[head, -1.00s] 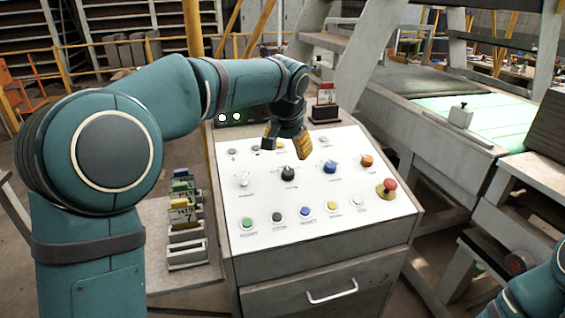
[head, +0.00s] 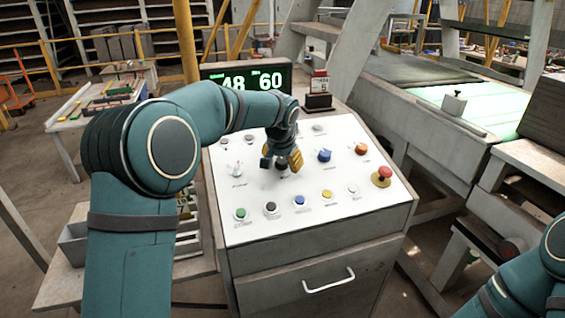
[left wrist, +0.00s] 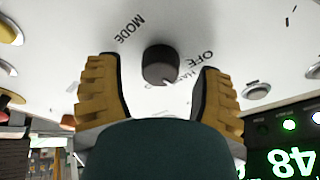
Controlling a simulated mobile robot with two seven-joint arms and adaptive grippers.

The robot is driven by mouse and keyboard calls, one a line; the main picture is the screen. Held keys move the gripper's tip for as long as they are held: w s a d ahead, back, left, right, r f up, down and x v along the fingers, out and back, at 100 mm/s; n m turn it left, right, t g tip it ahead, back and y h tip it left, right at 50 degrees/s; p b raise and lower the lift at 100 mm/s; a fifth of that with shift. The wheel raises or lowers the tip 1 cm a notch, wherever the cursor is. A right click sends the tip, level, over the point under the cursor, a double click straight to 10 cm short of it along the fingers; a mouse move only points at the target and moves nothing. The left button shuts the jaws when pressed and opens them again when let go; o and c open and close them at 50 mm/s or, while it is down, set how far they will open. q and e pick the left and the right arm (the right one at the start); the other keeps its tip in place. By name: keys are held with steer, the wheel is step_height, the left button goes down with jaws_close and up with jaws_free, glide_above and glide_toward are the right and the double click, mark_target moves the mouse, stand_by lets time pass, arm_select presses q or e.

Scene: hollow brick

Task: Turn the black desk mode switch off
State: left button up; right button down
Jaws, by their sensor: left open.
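The black mode switch (left wrist: 160,65) is a round knob on the white desk panel (left wrist: 60,30). In the left wrist view it sits between the two yellow fingers of my left gripper (left wrist: 154,90), with a gap on both sides. The printed words MODE and OFF show beside the knob, and its pale pointer mark is at its lower right edge. In the head view my left gripper (head: 282,160) hangs over the panel and partly hides the black switch (head: 282,168). The left gripper is open and empty. My right gripper is out of view.
A white switch (head: 236,170), a blue switch (head: 324,155), an orange switch (head: 361,149) and a red mushroom button (head: 384,174) stand on the panel. A row of push buttons lies in front.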

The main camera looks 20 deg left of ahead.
arm_select(q)
steer(key=shift+w+f, duration=0.25)
steer(key=shift+f, duration=0.25)
jaws_close()
steer(key=n+y+b, duration=0.1)
steer(key=n, duration=0.4)
steer(key=shift+b, duration=0.4)
steer(key=shift+a+n+y+b, duration=0.1)
steer(key=shift+n+y+b, duration=0.4)
steer(key=shift+n, duration=2.1)
steer(key=shift+s, duration=0.1)
